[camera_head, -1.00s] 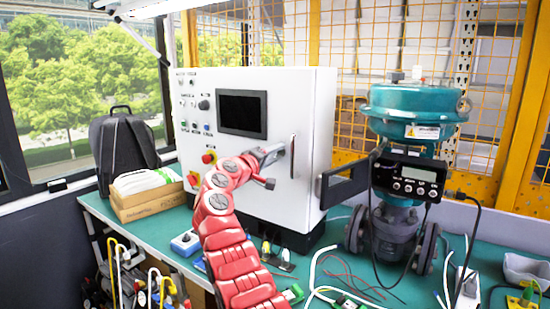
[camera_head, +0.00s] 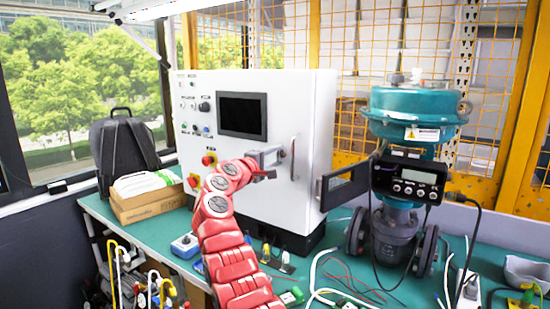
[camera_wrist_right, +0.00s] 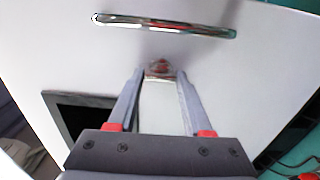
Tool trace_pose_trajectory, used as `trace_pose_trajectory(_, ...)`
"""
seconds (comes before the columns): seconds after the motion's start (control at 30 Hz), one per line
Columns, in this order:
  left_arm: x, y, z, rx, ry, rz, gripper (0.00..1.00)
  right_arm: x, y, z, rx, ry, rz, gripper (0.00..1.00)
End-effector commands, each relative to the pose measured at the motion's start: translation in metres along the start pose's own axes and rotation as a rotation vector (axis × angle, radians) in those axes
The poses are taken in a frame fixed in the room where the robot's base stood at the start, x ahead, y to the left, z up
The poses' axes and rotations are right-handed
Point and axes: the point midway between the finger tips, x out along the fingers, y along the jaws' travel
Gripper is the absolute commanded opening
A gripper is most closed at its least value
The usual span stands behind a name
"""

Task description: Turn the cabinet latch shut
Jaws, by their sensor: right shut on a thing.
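The white cabinet (camera_head: 262,205) stands on the green bench with its door face toward me. My right gripper (camera_head: 280,154) is at the door, just left of the vertical metal handle (camera_head: 294,158). In the right wrist view the gripper (camera_wrist_right: 160,74) is shut on the small latch (camera_wrist_right: 160,67), a reddish, metallic piece between the fingertips. The handle (camera_wrist_right: 165,24) lies beyond the fingertips there and is apart from them. In the head view the fingers mostly hide the latch, so its angle is hard to tell. My left gripper is not in view.
A teal valve actuator (camera_head: 415,105) with a black positioner (camera_head: 408,176) stands right of the cabinet. An open dark-framed panel (camera_head: 345,183) lies between them. Cables and small parts lie on the bench (camera_head: 335,240) in front. A cardboard box (camera_head: 150,200) and backpack (camera_head: 125,150) are at left.

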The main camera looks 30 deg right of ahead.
Motion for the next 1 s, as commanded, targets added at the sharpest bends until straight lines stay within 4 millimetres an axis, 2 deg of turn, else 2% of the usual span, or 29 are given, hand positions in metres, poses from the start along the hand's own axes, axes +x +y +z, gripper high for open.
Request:
trace_pose_trajectory(0.27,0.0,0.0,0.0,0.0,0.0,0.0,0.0,-0.001,0.0,-0.001,-0.001,0.002,0.001,0.0)
trace_pose_trajectory(0.3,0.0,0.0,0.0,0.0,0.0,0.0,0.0,-0.001,0.0,-0.001,-0.001,0.002,0.001,0.53)
trace_pose_trajectory(0.43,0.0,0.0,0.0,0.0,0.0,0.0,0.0,0.0,0.0,-0.001,-0.001,0.002,0.0,0.77)
trace_pose_trajectory(0.47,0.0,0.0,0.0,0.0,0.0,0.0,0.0,0.0,0.0,-0.001,-0.001,0.002,0.0,0.8)
trace_pose_trajectory(0.8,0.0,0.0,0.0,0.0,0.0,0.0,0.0,-0.002,0.0,-0.001,0.001,0.001,0.001,0.8)
trace_pose_trajectory(1.0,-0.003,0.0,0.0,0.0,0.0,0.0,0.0,-0.022,-0.001,-0.002,0.002,0.004,0.003,0.8)
